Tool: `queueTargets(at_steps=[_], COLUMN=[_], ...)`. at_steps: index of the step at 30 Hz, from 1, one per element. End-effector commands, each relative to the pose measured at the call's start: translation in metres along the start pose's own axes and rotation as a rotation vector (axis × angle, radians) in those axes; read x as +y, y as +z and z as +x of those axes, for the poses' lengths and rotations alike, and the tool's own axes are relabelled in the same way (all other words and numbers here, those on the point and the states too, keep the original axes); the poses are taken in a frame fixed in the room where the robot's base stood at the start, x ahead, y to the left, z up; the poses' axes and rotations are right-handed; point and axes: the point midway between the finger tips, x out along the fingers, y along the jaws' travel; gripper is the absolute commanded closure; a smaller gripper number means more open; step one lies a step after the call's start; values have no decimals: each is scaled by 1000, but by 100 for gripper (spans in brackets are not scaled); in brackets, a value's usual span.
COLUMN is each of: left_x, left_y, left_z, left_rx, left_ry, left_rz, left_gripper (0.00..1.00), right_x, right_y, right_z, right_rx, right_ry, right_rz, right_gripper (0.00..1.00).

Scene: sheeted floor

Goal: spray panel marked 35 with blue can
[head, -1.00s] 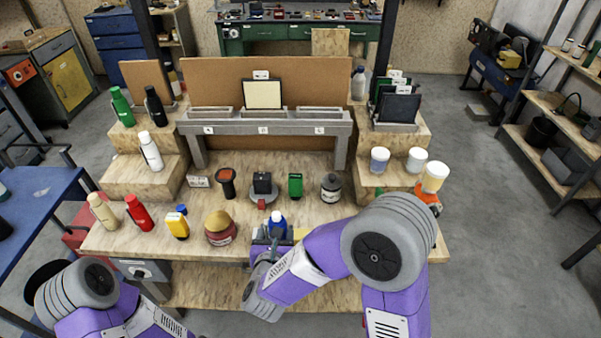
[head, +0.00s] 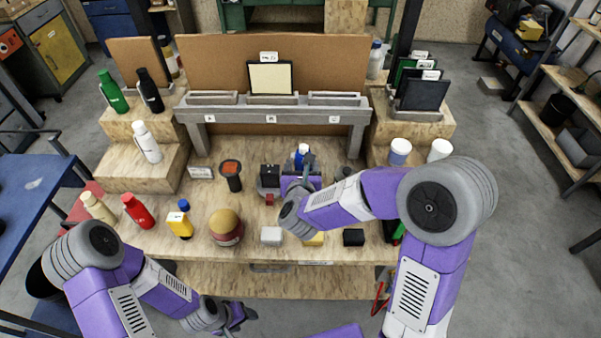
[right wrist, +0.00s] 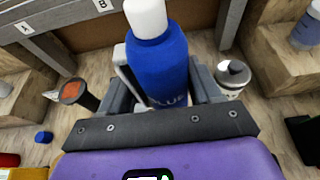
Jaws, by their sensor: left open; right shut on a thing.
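My right gripper (head: 302,176) is shut on the blue can (head: 302,152), which is upright with a white top. The right wrist view shows the blue can (right wrist: 160,65) between the fingers, its lettering partly hidden. A cream panel (head: 270,78) with a dark frame stands in the middle slot of the grey stand (head: 240,115), behind the can and apart from it. A small tag (head: 268,56) sits above it, too small to read. More dark and green panels (head: 425,95) stand in a rack at right, with unreadable tags. My left gripper (head: 235,314) is open and empty, low in front of the bench.
Green (head: 112,92), black (head: 150,90) and white (head: 147,142) bottles stand on the left steps. White-lidded jars (head: 400,151) are on the right step. The stand's outer slots look empty.

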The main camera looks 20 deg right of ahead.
Motion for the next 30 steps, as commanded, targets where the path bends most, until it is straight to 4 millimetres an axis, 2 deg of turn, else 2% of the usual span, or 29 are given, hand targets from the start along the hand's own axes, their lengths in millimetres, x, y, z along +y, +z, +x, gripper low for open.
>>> queueTargets(at_steps=[3,8,13,24,30], left_x=[5,1,-2,-8,-8], left_y=[0,0,0,-1,-1], left_z=[-12,-1,6,21,23], left_rx=[1,0,0,0,0], left_ry=[0,0,0,0,0], left_rz=[0,0,0,0,0], left_gripper=[41,41,41,41,41], right_x=[0,28,62,152,186], right_y=[10,6,5,5,6], right_z=[17,18,17,18,18], right_rx=[-1,-4,-4,-2,-3], right_ry=[-1,5,4,3,1], right_rz=[1,1,2,2,1], right_gripper=[48,48,48,48,48])
